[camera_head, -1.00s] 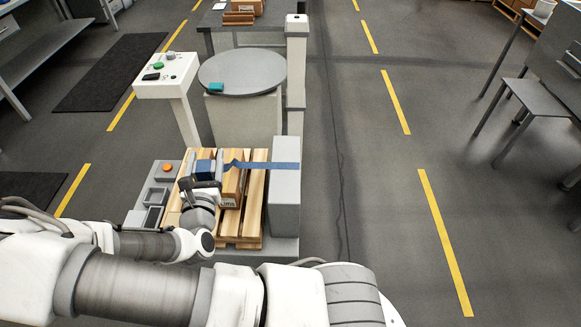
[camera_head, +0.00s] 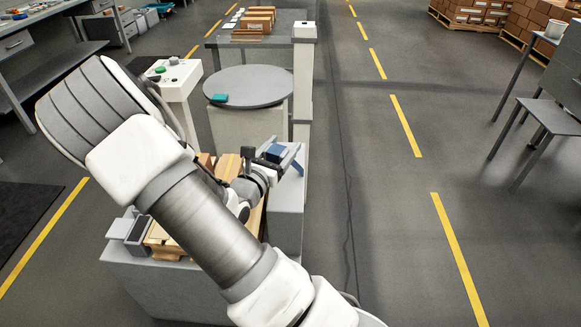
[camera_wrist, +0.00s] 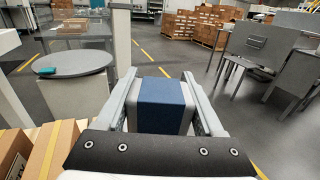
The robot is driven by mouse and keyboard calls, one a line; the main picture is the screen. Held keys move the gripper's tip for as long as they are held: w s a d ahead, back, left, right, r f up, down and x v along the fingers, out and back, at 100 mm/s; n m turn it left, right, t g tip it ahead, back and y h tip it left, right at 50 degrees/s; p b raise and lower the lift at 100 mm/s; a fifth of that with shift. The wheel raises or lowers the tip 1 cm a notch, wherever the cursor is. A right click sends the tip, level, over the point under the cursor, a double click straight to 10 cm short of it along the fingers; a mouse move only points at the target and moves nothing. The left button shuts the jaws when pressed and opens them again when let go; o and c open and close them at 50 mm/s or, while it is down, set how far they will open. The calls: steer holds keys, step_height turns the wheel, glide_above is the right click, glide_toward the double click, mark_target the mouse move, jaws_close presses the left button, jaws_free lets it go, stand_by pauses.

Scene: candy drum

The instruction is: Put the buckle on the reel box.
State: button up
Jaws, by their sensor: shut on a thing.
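My gripper (camera_head: 278,153) is shut on the blue buckle (camera_wrist: 162,100), which fills the space between the two fingers in the wrist view. Pale grey surfaces show on both sides of the blue part; I cannot tell what they belong to. The reel box (camera_head: 287,222) is the tall grey box at the right of the pallet, partly hidden by my arm. My gripper and the buckle are over or beside its top end in the head view; I cannot tell whether the buckle touches it. The blue strap is not clearly visible now.
The wooden pallet (camera_head: 229,166) with a carton (camera_wrist: 14,150) is left of the gripper, mostly hidden by my arm. A round grey turntable (camera_head: 247,84) carrying a teal item (camera_head: 220,98) stands behind, with a white post (camera_head: 304,75) beside it.

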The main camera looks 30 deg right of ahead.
steer(key=w+d+f+b, duration=0.1)
steer(key=w+d+f, duration=0.1)
steer(key=w+d+f+b, duration=0.1)
steer(key=w+d+f, duration=0.1)
steer(key=d, duration=0.1)
steer(key=w+d+f, duration=0.2)
steer(key=shift+w+d+b, duration=0.15)
steer(key=shift+d+b, duration=0.1)
steer(key=shift+b, duration=0.15)
steer(key=shift+f+b, duration=0.7)
steer(key=shift+f, duration=1.2)
steer(key=shift+f, duration=0.2)
steer(key=o, duration=1.5)
steer(key=shift+c, duration=0.2)
steer(key=shift+r, duration=0.1)
